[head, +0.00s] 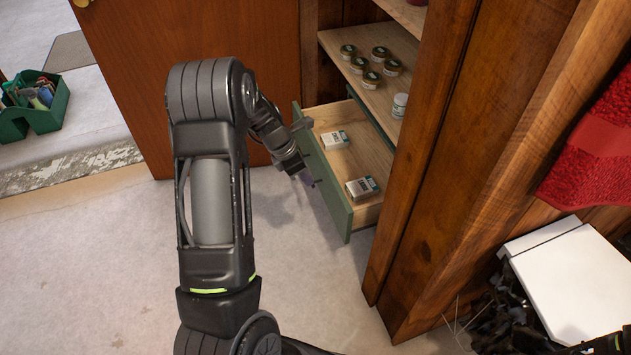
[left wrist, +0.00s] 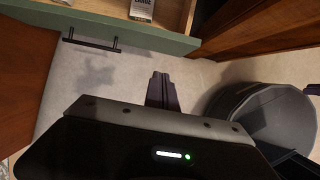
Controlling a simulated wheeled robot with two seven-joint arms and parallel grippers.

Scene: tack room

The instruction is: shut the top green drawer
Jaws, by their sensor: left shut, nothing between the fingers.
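The green drawer (head: 337,200) is pulled out of the wooden cabinet in the head view, its pale wood inside showing. Two small white boxes (head: 334,140) (head: 362,187) lie in it. My left gripper (head: 310,182) is shut and empty, just outside the drawer's green front. In the left wrist view the shut fingers (left wrist: 162,92) point toward the floor, below and to the right of the drawer's dark bar handle (left wrist: 90,44). The green front (left wrist: 130,35) crosses the top of that view; I see a gap between it and the fingers. My right gripper is not in view.
A shelf (head: 380,97) with several small tins and a white jar is above the drawer. A brown door panel (head: 190,60) stands left of the cabinet, a thick wooden post (head: 425,150) right of it. The pale floor (head: 100,260) is clear. A green caddy (head: 45,118) sits far left.

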